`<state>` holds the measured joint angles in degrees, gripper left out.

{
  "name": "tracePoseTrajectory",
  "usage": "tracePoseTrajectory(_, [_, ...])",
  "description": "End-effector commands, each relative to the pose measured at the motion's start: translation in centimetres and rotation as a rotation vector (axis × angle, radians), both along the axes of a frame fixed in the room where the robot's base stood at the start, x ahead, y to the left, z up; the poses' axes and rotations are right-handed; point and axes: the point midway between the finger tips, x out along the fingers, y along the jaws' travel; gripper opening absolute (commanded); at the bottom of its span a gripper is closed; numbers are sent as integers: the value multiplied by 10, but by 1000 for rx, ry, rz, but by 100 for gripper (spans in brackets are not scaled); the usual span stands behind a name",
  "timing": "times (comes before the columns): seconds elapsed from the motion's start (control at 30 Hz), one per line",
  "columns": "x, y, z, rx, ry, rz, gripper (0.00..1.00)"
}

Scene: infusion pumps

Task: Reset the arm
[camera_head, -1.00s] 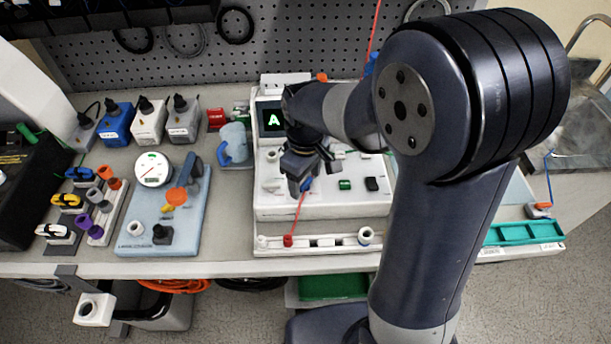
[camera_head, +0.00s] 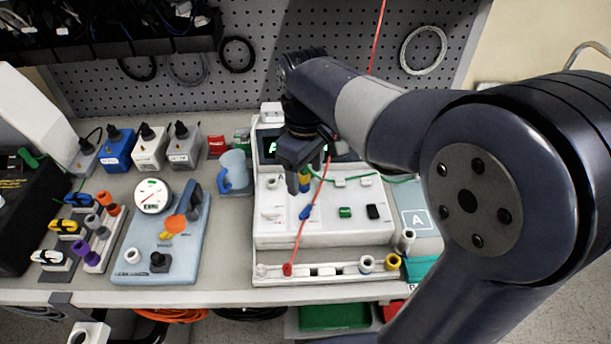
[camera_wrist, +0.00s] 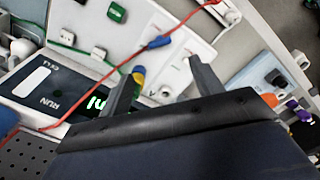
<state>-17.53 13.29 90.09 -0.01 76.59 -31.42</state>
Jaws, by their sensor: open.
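My arm reaches in from the right, and my gripper (camera_head: 298,182) hangs over the white infusion pump console (camera_head: 325,233). In the wrist view, my gripper (camera_wrist: 160,75) shows two dark fingers spread apart with nothing held between them. A blue and yellow plug (camera_wrist: 138,75) stands on the console beside one finger; it also shows in the head view (camera_head: 305,180). I cannot tell whether the finger touches it. A red cord (camera_head: 312,195) with a blue clip runs past the gripper. The console's display is partly hidden by my gripper.
A light blue board with a gauge and orange lever (camera_head: 175,222) lies left of the console. Colored connectors (camera_head: 90,225) stand farther left. Several boxes (camera_head: 149,147) stand along the back, near a blue mug (camera_head: 233,172). A pegboard (camera_head: 290,40) closes off the rear.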

Motion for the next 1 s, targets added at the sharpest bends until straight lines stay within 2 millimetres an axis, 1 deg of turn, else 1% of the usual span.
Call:
tracePoseTrajectory(0.23, [0,0,-2,0,1,0,62])
tracePoseTrajectory(0.37, [0,0,-13,-1,3,0,62])
tracePoseTrajectory(0.47, [-1,0,-29,-2,6,0,62])
tracePoseTrajectory(0.7, [-1,0,-75,-2,6,-1,62])
tracePoseTrajectory(0.8, [-1,0,-91,-1,5,-1,62])
tracePoseTrajectory(0.9, [-1,0,-104,-1,5,-1,62])
tracePoseTrajectory(1.0, [0,0,-110,0,1,-7,62])
